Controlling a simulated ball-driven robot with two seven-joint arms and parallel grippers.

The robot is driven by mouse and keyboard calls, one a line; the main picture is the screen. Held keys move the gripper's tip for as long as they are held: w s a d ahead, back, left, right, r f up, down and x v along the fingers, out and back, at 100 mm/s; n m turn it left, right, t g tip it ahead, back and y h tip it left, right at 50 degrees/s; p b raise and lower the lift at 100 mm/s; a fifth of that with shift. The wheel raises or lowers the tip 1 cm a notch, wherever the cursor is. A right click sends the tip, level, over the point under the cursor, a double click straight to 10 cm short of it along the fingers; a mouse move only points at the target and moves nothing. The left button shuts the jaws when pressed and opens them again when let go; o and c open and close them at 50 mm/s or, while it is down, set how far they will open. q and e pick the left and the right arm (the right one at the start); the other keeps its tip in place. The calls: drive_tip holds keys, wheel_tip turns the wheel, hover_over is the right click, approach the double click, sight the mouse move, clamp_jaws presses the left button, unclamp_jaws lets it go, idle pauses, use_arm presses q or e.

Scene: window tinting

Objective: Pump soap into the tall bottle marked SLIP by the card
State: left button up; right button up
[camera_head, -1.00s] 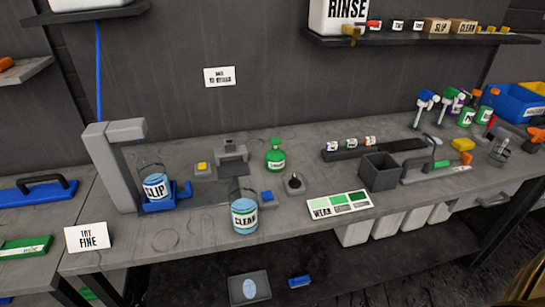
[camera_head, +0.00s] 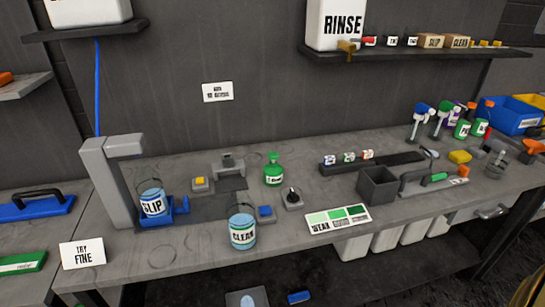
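The clear container marked SLIP (camera_head: 152,205) stands upright in a blue holder (camera_head: 180,207) under the arm of a grey post (camera_head: 108,175) at the bench's left. A similar container, whose label reads like CLEAN (camera_head: 242,234), stands upright near the front edge. A green bottle with a green top (camera_head: 273,174) and a white label stands behind it; its small print is unclear. Neither gripper shows.
A TRY FINE card (camera_head: 82,254) stands at the front left. A grey open box (camera_head: 377,187) and spray bottles (camera_head: 419,120) are to the right.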

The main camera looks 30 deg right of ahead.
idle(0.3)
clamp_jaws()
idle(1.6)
